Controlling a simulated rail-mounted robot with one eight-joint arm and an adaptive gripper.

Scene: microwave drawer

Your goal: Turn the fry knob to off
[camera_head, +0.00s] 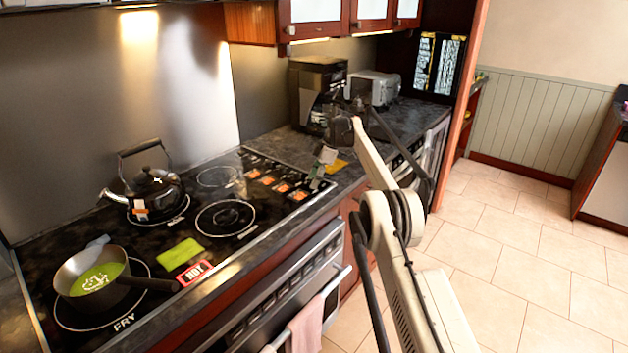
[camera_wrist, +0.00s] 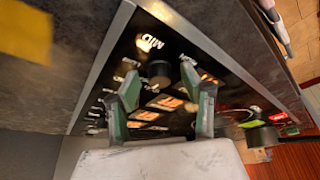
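The dark control panel (camera_head: 275,180) with orange displays is set into the right end of the cooktop. It also shows in the wrist view (camera_wrist: 155,128), with white MID labels. My gripper (camera_head: 318,178) is over the panel's front right corner. In the wrist view my gripper (camera_wrist: 160,82) has its two green-padded fingers apart. A black round knob (camera_wrist: 159,73) shows between and just beyond the fingertips; I see no clear contact. I cannot read which knob it is. The word FRY (camera_head: 124,322) is printed by the front left burner, not legibly on a knob.
A pan (camera_head: 92,280) with green contents sits on the front left burner, its handle pointing right. A kettle (camera_head: 148,192) stands behind it. A green cloth (camera_head: 181,254) and red HOT sign (camera_head: 195,272) lie nearby. A coffee machine (camera_head: 316,90) and toaster (camera_head: 374,88) stand farther right.

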